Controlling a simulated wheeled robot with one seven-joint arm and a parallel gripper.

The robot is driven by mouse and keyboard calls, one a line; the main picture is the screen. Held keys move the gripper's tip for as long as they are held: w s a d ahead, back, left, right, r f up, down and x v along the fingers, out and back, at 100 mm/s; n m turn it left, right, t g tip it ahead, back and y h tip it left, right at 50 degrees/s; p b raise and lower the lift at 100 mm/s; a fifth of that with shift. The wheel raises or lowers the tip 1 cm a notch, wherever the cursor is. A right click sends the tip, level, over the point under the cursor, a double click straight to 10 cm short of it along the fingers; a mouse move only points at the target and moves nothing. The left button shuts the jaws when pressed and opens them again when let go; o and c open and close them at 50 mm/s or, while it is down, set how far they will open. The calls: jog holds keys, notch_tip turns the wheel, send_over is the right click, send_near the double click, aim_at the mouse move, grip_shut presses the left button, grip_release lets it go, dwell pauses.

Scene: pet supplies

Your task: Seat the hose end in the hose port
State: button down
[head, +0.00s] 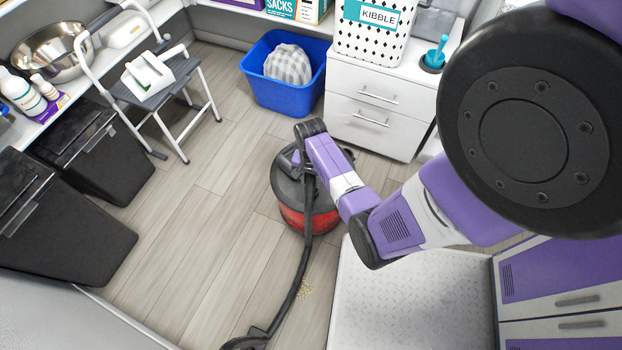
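A red shop vacuum (292,219) with a dark lid stands on the floor near the middle of the head view. Its black hose (303,262) runs from above the lid down the front of the drum and along the floor to a black floor nozzle (246,342) at the bottom edge. My gripper (308,168) points down over the lid, at the upper end of the hose. Its fingers are too small and dark to make out, so I cannot tell whether they grip the hose. The hose port cannot be made out, nor whether the hose end sits in it.
A blue bin (262,96) and a white drawer cabinet (372,128) stand behind the vacuum. A white textured tabletop (410,300) is close on the right. Spilled kibble (304,288) lies beside the hose. A step stool (165,85) and black bins (60,225) stand left; the floor between is clear.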

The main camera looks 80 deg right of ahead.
jog(key=shift+f+b, duration=1.05)
jog(key=shift+f, duration=0.5)
jog(key=c, duration=0.9)
grip_release()
jog(key=shift+r+p, duration=1.15)
jog(key=shift+r, duration=2.75)
